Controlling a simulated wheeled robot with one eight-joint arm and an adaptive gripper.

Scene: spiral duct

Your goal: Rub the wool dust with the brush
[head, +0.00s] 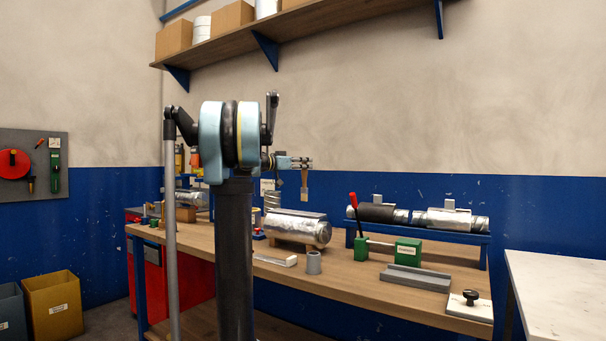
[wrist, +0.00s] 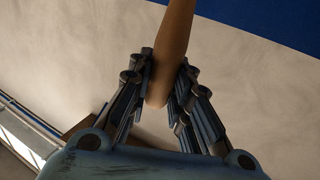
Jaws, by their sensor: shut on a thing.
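My gripper (head: 302,163) is shut on the brush (head: 304,181), which hangs upright below the jaws above the far side of the workbench. In the wrist view my gripper (wrist: 163,100) has its two fingers on either side of the brush's tapered wooden handle (wrist: 176,40). A foil-wrapped duct (head: 297,229) lies on wooden supports on the bench, below the brush and apart from it. I cannot make out any wool dust; it is hidden or too small to tell.
The wooden workbench (head: 345,280) carries a grey ring (head: 314,262), a green clamp (head: 408,251), a grey channel block (head: 415,278) and a white plate with a black knob (head: 471,305). A blue rack (head: 455,238) holds more duct pieces at the back right. A shelf (head: 330,33) runs above.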

